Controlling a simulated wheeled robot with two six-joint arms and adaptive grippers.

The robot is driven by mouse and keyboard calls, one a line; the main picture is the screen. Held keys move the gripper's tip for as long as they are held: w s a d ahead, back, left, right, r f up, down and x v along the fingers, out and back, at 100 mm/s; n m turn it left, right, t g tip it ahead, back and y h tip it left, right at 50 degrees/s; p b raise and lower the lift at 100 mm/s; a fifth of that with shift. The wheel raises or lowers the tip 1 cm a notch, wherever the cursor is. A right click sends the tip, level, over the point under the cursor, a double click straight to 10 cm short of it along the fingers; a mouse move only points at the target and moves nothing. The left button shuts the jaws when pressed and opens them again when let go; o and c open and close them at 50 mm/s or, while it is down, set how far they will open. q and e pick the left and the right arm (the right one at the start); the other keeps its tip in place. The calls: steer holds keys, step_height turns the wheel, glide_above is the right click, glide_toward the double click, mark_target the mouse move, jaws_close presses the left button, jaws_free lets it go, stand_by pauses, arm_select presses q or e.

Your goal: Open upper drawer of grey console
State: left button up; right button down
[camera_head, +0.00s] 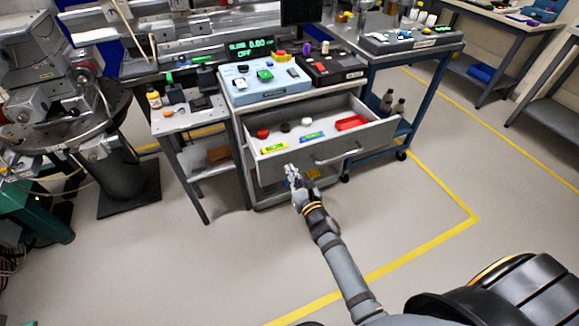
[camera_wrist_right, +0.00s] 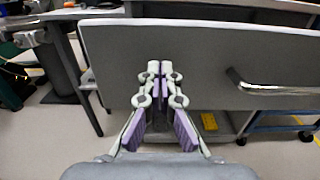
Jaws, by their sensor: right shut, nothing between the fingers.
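The grey console (camera_head: 240,140) stands in the middle of the head view. Its upper drawer (camera_head: 375,140) is pulled out and shows its contents. The drawer's bar handle (camera_head: 338,155) is on the front panel, and it also shows at the right of the right wrist view (camera_wrist_right: 270,88). My right gripper (camera_head: 291,172) is shut and empty in front of the left part of the drawer front, left of the handle. In the right wrist view its fingertips (camera_wrist_right: 160,68) are together before the grey front panel (camera_wrist_right: 205,55). I cannot tell if they touch it. My left gripper is not in view.
The drawer holds a red tray (camera_head: 351,122) and several small items. A blue-topped control box (camera_head: 262,85) sits on the console. A small side table (camera_head: 188,122) stands left, a blue-framed bench (camera_head: 440,47) right. The floor in front is clear, with yellow lines.

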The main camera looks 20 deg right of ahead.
steer(key=shift+w, duration=0.8)
